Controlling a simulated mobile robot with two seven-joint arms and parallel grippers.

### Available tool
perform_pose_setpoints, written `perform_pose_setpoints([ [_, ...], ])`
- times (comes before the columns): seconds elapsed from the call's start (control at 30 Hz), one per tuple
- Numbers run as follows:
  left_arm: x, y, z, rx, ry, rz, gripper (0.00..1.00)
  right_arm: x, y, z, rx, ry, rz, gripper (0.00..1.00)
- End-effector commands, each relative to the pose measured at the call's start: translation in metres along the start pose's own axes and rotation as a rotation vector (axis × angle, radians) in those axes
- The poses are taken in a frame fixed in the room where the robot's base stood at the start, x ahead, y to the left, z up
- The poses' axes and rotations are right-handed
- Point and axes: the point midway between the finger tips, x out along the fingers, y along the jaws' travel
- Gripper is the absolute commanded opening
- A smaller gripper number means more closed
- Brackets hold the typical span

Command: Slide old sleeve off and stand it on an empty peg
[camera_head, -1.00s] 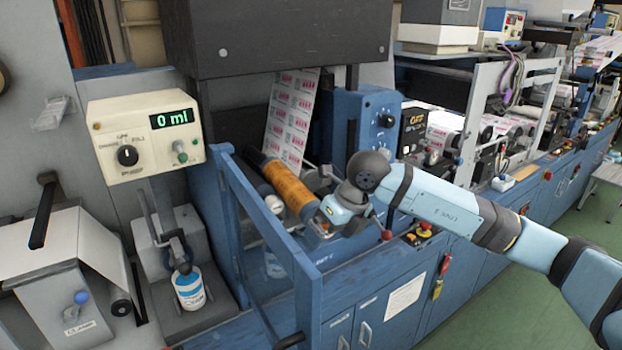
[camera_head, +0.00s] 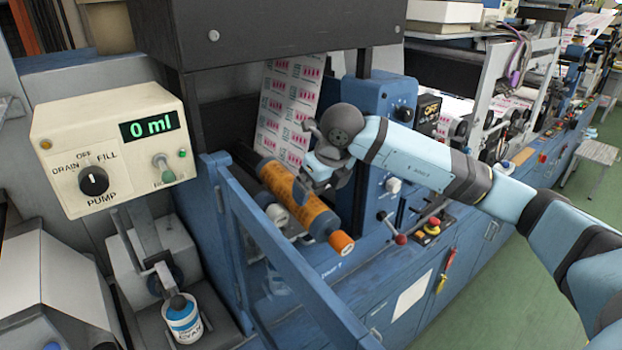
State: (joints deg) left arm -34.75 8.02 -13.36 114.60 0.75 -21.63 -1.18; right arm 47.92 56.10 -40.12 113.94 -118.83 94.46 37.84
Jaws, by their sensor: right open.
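The old sleeve (camera_head: 288,188) looks like an orange printed cylinder. It lies slanted on a roller in the blue machine bay, with its near part closest to me. Past it toward me, a grey-blue section and an orange end cap (camera_head: 341,243) stick out. My right gripper (camera_head: 318,176) is open and hangs over the right side of the cylinder, around its middle. Whether its fingers touch the surface is not clear. My left gripper is not in view. No empty peg can be made out.
A printed web (camera_head: 285,115) runs down behind the cylinder. A blue frame bar (camera_head: 285,265) stands in front of the bay. A pump box (camera_head: 110,150) reading 0 ml is at left, above a cyan bottle (camera_head: 183,318). A red-knobbed lever (camera_head: 400,239) is at right.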

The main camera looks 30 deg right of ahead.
Motion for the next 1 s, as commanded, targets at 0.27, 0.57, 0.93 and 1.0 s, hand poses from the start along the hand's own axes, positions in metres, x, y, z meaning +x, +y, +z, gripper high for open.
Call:
perform_pose_setpoints([
  [0.27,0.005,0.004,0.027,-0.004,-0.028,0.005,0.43,0.029,0.001,-0.001,-0.001,0.001,0.002,1.00],
  [0.57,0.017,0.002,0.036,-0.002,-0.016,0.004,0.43,0.066,0.000,-0.002,0.001,0.000,0.001,1.00],
  [0.93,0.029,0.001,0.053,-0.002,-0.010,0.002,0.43,0.096,0.000,-0.001,0.000,0.000,0.000,1.00],
  [1.0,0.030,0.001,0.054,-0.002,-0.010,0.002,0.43,0.098,0.000,-0.001,0.000,0.000,0.000,1.00],
])
